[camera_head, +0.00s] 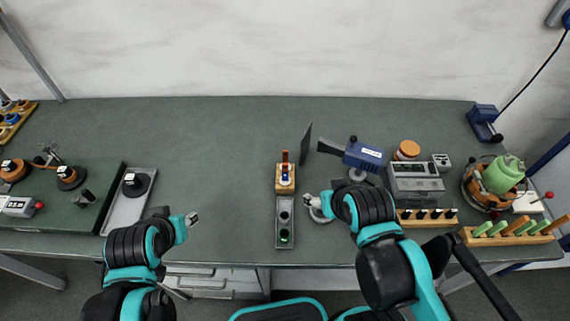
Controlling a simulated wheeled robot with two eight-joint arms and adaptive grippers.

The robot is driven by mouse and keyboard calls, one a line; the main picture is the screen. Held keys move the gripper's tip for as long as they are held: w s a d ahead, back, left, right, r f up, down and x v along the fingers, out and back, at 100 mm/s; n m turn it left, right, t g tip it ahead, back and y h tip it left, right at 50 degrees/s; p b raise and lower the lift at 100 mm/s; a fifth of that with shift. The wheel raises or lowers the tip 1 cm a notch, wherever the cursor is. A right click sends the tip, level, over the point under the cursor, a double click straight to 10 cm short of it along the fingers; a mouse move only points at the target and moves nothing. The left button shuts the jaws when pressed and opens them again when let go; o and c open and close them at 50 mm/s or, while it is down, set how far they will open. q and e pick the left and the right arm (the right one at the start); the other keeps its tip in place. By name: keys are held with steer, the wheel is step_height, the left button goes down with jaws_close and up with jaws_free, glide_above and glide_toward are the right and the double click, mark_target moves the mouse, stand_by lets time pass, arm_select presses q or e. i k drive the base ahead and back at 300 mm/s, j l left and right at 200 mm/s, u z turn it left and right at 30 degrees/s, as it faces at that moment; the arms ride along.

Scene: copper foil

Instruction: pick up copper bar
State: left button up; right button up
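A small upright copper-brown piece (285,157), which looks like the copper bar, stands on a wooden block (285,187) in the middle of the bench. A blue and white part sits just below it on the block. My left gripper (193,218) is over the front of the bench, well to the left of the block and apart from it. My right gripper (308,200) is just right of and nearer than the block, apart from the copper piece. Both grippers are too small in view to tell whether the fingers are open.
A grey box (284,222) with round openings and a green light sits in front of the block. A dark upright panel (300,145), a blue device (362,155) and a grey instrument (415,182) stand to the right. The bench (215,145) is clear at left centre.

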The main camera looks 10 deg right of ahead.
mark_target(285, 152)
steer(key=k+j+z, duration=0.1)
steer(key=z, duration=0.8)
steer(key=i+l, duration=0.1)
steer(key=l, duration=0.5)
steer(key=i+u, duration=0.05)
